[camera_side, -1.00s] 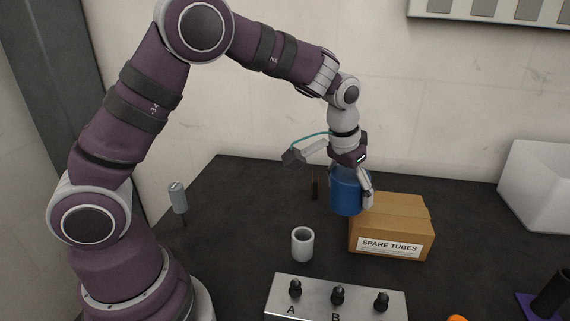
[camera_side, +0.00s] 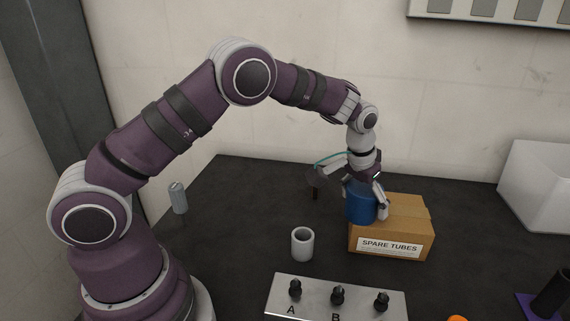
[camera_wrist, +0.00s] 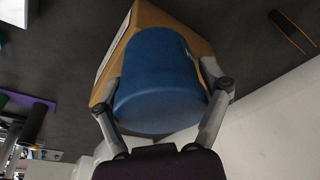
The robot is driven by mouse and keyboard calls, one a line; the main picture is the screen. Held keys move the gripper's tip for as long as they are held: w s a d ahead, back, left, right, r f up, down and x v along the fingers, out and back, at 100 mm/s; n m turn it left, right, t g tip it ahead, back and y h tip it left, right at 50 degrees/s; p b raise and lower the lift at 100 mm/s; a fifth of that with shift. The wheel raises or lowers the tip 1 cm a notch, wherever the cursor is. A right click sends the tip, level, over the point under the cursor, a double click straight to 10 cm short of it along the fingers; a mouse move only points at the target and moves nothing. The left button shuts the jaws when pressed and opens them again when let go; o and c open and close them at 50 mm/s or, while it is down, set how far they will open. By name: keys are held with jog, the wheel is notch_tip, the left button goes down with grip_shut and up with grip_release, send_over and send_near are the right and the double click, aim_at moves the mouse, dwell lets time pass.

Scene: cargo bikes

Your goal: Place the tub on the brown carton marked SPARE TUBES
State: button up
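The blue tub (camera_side: 361,203) is upright at the left part of the top of the brown carton (camera_side: 400,233) marked SPARE TUBES. In the side view I cannot tell whether its base touches the carton. My gripper (camera_side: 367,196) is shut on the tub, with one finger showing at its right side. In the wrist view the tub (camera_wrist: 160,85) sits between the two fingers of my gripper (camera_wrist: 165,95), one at each side. The carton (camera_wrist: 150,17) shows behind the tub there, partly hidden by it.
A white cup (camera_side: 302,245) stands left of the carton. A panel with several black knobs (camera_side: 337,297) lies in front. A white bin (camera_side: 535,185) is at the right, and a grey cylinder (camera_side: 178,198) is at the left.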

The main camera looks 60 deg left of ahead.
jog(key=shift+o, duration=1)
jog(key=shift+r, duration=0.1)
jog(key=v, duration=1.2)
jog(key=shift+r, duration=0.1)
jog(key=s+a+r+m+t, duration=0.1)
jog(key=s+a+t, duration=0.1)
jog(key=s, duration=1.6)
jog(key=shift+s, duration=0.25)
